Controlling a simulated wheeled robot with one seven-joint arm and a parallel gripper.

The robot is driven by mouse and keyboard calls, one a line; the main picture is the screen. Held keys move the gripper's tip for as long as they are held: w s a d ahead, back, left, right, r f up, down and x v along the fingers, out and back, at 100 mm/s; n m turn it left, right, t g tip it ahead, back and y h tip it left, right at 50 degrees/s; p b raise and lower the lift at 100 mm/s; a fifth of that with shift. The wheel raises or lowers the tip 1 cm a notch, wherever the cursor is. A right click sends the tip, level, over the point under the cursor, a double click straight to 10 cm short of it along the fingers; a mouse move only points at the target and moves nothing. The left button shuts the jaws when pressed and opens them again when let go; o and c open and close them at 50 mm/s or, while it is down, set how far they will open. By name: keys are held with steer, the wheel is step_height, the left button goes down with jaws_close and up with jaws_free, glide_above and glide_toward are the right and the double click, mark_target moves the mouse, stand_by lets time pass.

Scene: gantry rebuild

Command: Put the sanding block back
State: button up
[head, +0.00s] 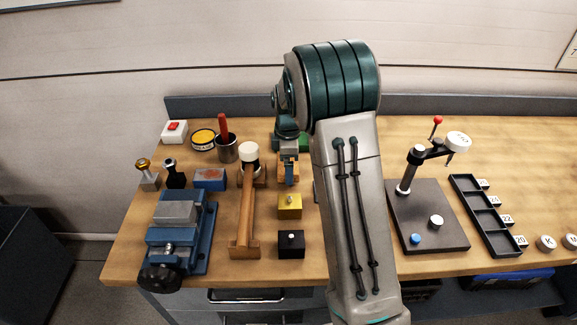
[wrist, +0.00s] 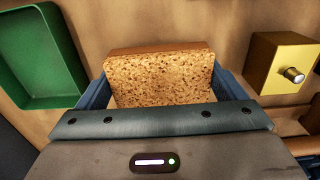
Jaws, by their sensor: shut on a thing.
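The sanding block (wrist: 160,78) is a speckled cork-brown block with a redder, smooth edge. It sits between the blue fingers of my gripper (wrist: 160,95) in the wrist view, and the gripper is shut on it. In the head view my gripper (head: 289,172) points down over the bench between the green tray (head: 304,143) and the yellow block (head: 290,208). Only a bit of orange-brown shows around the fingers there. The green tray (wrist: 38,55) looks empty where it shows in the wrist view. I cannot tell whether the sanding block touches the bench.
The yellow knobbed block (wrist: 283,62) is close beside my gripper. A mallet (head: 248,190) on a wooden stand is to the left, with a black knobbed block (head: 291,246) in front. A blue vise (head: 180,232) stands front left. A gauge stand (head: 428,215) is to the right.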

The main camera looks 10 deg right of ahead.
steer(key=shift+f, duration=0.85)
steer(key=shift+f, duration=0.1)
steer(key=o, duration=0.7)
